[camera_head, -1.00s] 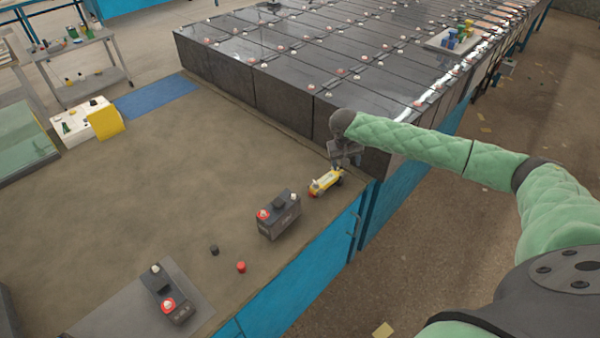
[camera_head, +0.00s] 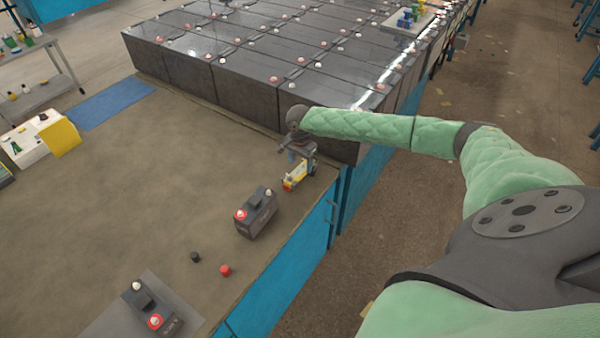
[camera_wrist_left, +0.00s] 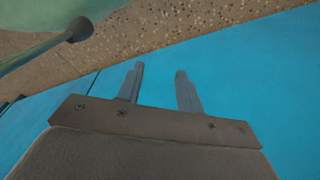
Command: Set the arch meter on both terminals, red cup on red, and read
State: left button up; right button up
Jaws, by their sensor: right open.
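The yellow arch meter (camera_head: 291,184) stands near the right end of the worktop, with a red part at its lower left end. My right gripper (camera_head: 303,164) is open at the meter, hiding its upper right part; I cannot tell if they touch. A dark battery (camera_head: 256,217) stands nearer, left of the meter, with a red terminal (camera_head: 240,215) and a pale one (camera_head: 268,192). Another battery (camera_head: 155,309), also with one red and one pale terminal, is on a grey mat. My left gripper (camera_wrist_left: 160,75) is open and empty over a blue surface in the left wrist view.
A black cap (camera_head: 195,257) and a red cap (camera_head: 225,270) lie between the batteries. Rows of large dark batteries (camera_head: 235,90) stand behind the worktop. The middle-left worktop (camera_head: 110,190) is clear. Its right edge drops along a blue side (camera_head: 285,275).

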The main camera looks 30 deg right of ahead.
aim_at(300, 170)
jog(key=shift+f+p, duration=0.35)
jog(key=shift+f, duration=0.05)
jog(key=f+p, duration=0.2)
jog(key=f, duration=0.1)
jog(key=shift+s+a+f, duration=0.15)
jog(key=shift+s+f, duration=0.05)
jog(key=shift+f, duration=0.6)
pick_arm(q)
jog(key=s+a+f, duration=0.2)
jog(key=s+f, duration=0.1)
jog(key=s, duration=0.2)
jog(key=shift+r+p, duration=0.3)
jog(key=shift+p, duration=0.15)
pick_arm(e)
jog(key=shift+f, duration=0.25)
jog(key=c, duration=1.3)
pick_arm(q)
jog(key=shift+f, duration=0.2)
pick_arm(e)
jog(key=shift+r, duration=0.1)
